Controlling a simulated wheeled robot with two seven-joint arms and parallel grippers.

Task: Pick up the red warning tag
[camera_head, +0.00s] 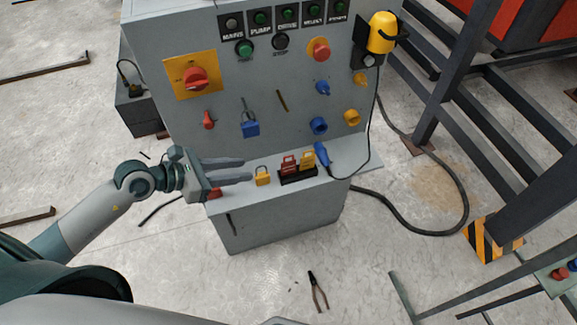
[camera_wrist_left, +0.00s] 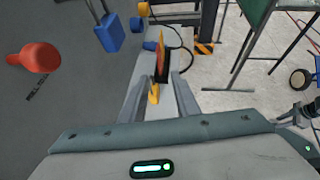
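The red warning tag (camera_head: 289,165) stands upright in a black holder (camera_head: 298,177) on the cabinet's grey ledge, beside a yellow tag (camera_head: 307,160). My left gripper (camera_head: 246,169) is open and empty, reaching in from the left above the ledge. Its fingertips point toward the tags, with a yellow padlock (camera_head: 263,176) just beyond them. In the left wrist view, the padlock (camera_wrist_left: 154,94) and the tags, seen nearly edge-on with red showing (camera_wrist_left: 161,60), line up between the open fingers (camera_wrist_left: 160,80). My right gripper is not in view.
The cabinet panel carries a blue padlock (camera_head: 250,126), a red lever (camera_head: 208,120) and several knobs. A blue plug (camera_head: 322,154) on a cable is right of the tags. A red object (camera_head: 215,193) is partly hidden by my gripper. Pliers (camera_head: 318,291) lie on the floor.

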